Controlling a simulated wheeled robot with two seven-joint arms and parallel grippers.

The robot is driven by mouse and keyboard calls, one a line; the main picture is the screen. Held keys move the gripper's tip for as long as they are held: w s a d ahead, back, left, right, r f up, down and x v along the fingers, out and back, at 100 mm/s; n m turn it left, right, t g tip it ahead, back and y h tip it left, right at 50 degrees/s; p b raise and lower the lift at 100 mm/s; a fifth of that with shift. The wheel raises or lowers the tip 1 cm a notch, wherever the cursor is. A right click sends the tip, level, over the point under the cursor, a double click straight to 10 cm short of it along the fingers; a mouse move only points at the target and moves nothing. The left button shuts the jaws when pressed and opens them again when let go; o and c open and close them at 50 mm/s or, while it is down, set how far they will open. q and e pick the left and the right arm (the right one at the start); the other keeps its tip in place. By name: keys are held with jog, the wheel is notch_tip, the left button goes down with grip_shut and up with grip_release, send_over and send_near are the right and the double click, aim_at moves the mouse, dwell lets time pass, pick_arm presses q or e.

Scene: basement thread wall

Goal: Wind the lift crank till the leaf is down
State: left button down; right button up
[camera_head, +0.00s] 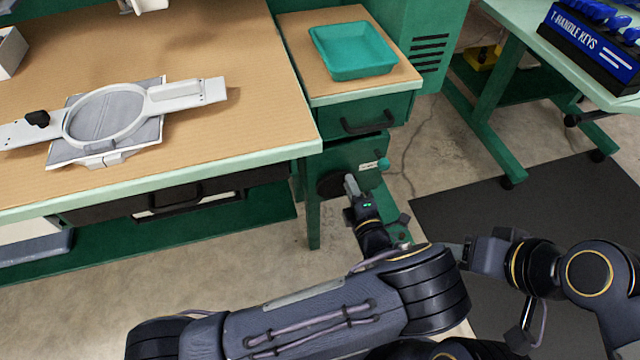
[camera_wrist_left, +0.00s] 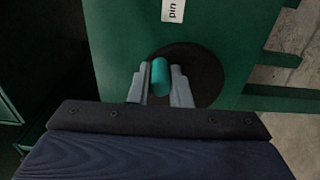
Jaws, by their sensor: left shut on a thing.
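My left gripper (camera_head: 350,186) is at the front of a green cabinet (camera_head: 350,158), below its drawer. In the left wrist view, its two grey fingers (camera_wrist_left: 160,88) are shut on a teal crank handle (camera_wrist_left: 160,74). A round black disc (camera_wrist_left: 205,72) lies behind the handle; it shows in the head view (camera_head: 328,186) beside the fingers. The handle is hidden there. I cannot tell which surface is the leaf. My right gripper (camera_head: 466,249) is away from the crank, its jaws unclear.
A teal tray (camera_head: 352,72) rests on the cabinet's wooden top. The workbench (camera_head: 250,120) at left holds a white embroidery hoop frame (camera_head: 105,117). A black mat (camera_head: 540,215) covers the floor at right, by a green table (camera_head: 500,130) bearing a T-handle key rack (camera_head: 590,45).

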aim_at(333, 180)
pick_arm(q)
jog(key=shift+w+a, duration=0.1)
jog(key=shift+r, duration=0.1)
jog(key=a, duration=0.1)
jog(key=p, duration=0.1)
jog(key=s+a+r+p, duration=0.1)
jog(key=shift+a, duration=0.35)
jog(key=shift+s+a+f, duration=0.1)
jog(key=shift+s+a, duration=0.05)
jog(key=shift+a, duration=0.3)
jog(key=c, duration=1.3)
grip_release()
jog(key=shift+f, duration=0.15)
jog(key=shift+d, duration=0.15)
